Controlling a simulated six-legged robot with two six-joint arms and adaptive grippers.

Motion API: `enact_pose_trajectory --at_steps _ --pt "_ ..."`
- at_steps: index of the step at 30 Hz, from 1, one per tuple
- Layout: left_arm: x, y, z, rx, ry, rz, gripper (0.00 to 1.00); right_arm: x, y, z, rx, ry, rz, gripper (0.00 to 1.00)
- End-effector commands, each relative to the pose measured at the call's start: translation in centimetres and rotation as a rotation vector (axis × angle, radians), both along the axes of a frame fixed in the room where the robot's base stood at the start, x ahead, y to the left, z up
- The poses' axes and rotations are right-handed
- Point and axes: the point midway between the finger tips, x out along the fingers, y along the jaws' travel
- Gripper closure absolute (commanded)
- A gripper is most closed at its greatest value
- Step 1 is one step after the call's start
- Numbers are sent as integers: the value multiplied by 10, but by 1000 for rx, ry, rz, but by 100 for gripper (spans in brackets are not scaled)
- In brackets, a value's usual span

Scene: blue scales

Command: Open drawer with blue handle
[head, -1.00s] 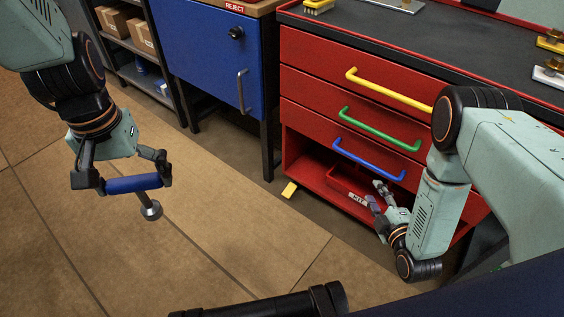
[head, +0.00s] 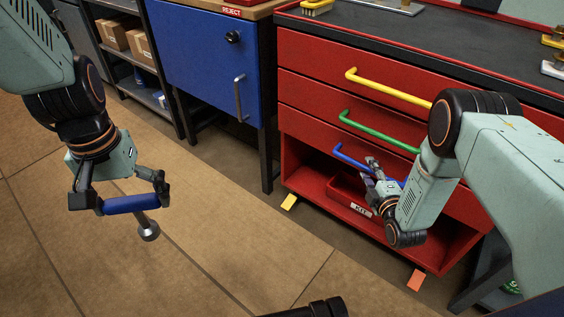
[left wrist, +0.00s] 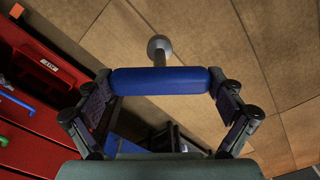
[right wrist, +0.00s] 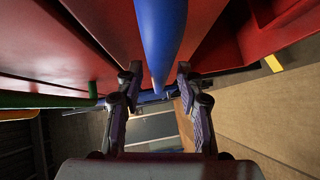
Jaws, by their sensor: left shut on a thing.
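The red cabinet (head: 300,115) has drawers with yellow, green and blue handles. The blue handle (head: 345,155) is on the lowest drawer, which looks closed. In the right wrist view the blue handle (right wrist: 160,35) runs between the two fingers. My right gripper (head: 374,172) is at this handle and partly hides it. Its fingers (right wrist: 156,85) stand apart on either side; contact is not clear. My left gripper (head: 128,200) is shut on a blue-handled tool (head: 133,204) with a round metal head, away from the cabinet. The tool also shows in the left wrist view (left wrist: 160,81).
Below the drawers is an open red shelf with a red bin labelled KIT (head: 345,195). A blue cabinet (head: 200,60) stands left of the red one, and a shelf with cardboard boxes (head: 120,35) is beyond it. The floor in front is mostly clear.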

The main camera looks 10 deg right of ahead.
Motion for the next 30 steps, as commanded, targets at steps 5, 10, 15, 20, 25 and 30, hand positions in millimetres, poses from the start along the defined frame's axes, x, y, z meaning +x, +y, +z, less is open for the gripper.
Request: enact_pose_trajectory --at_steps 5,10,15,20,25,30 --pt "0 0 -3 0 -1 0 50 8 -1 -1 0 -1 0 63" --pt "0 0 -3 0 -1 0 50 9 -1 0 0 0 0 63" --pt "0 0 -3 0 -1 0 50 9 -1 0 1 0 0 71" --pt "0 0 -3 0 -1 0 50 8 -1 0 1 0 -1 85" --pt "0 0 -3 0 -1 0 50 8 -1 0 1 0 -1 99" --pt "0 0 -3 0 -1 0 50 8 -1 0 1 0 -1 100"
